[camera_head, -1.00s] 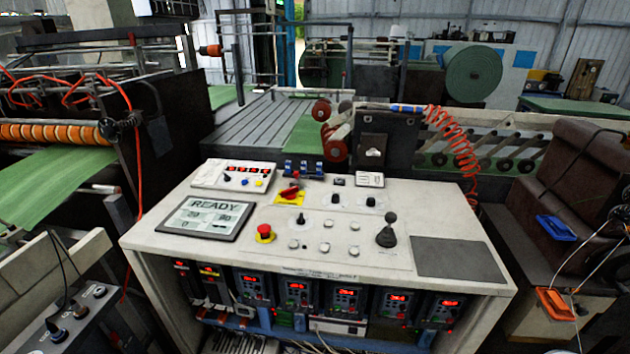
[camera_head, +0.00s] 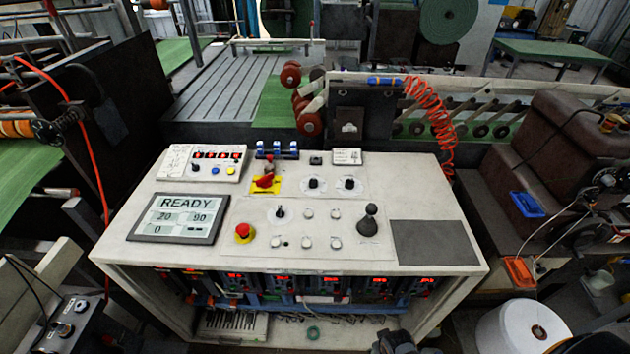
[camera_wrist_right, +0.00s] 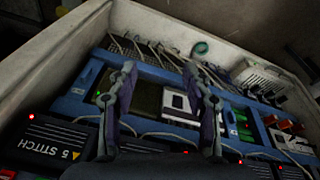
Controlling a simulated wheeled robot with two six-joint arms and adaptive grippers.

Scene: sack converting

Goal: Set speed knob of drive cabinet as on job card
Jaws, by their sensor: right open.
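The drive cabinet (camera_head: 300,258) is a pale console with a sloped top and an open front holding a row of drive units with red displays. Two black dial knobs, a left one (camera_head: 314,184) and a right one (camera_head: 350,184), sit on the top; their markings are too small to read. A small white card (camera_head: 347,156) stands behind them, its text unreadable. My right gripper, dark at the bottom edge (camera_head: 392,342), is low before the cabinet. In the right wrist view its fingers (camera_wrist_right: 160,72) are apart and empty, facing the cabinet's inside. My left gripper is out of view.
The top also carries a READY screen (camera_head: 180,218), a red mushroom button (camera_head: 244,232), a red switch on yellow (camera_head: 266,182) and a black lever (camera_head: 370,220). A drive label (camera_wrist_right: 45,145) reads "5 STITCH". A white roll (camera_head: 520,328) stands at lower right.

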